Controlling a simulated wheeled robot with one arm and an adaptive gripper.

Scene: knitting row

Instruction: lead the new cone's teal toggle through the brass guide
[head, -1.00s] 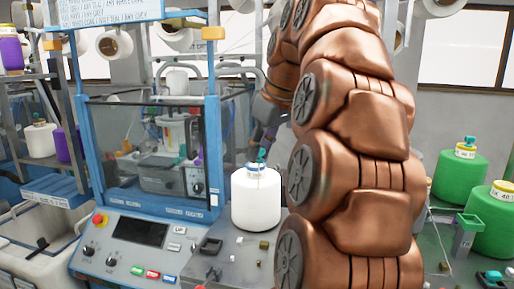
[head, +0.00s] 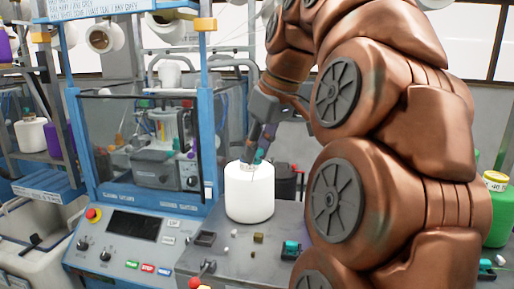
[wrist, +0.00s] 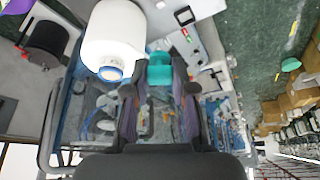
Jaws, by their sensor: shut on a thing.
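The white cone (head: 250,195) stands upright on the grey worktop beside the blue-framed machine. My gripper (head: 256,152) points down at the cone's top and is shut on the teal toggle (head: 260,154), just above or at the cone's tip. In the wrist view the teal toggle (wrist: 160,70) sits between my fingertips (wrist: 160,90). The white cone (wrist: 113,38) with its blue ring is close on the left there, apart from the toggle. I cannot make out the brass guide for certain in either view.
The control panel (head: 130,245) with its red stop button (head: 93,214) lies left of the cone. A small brass-coloured block (head: 258,238) and a teal-topped holder (head: 291,249) are on the worktop in front.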

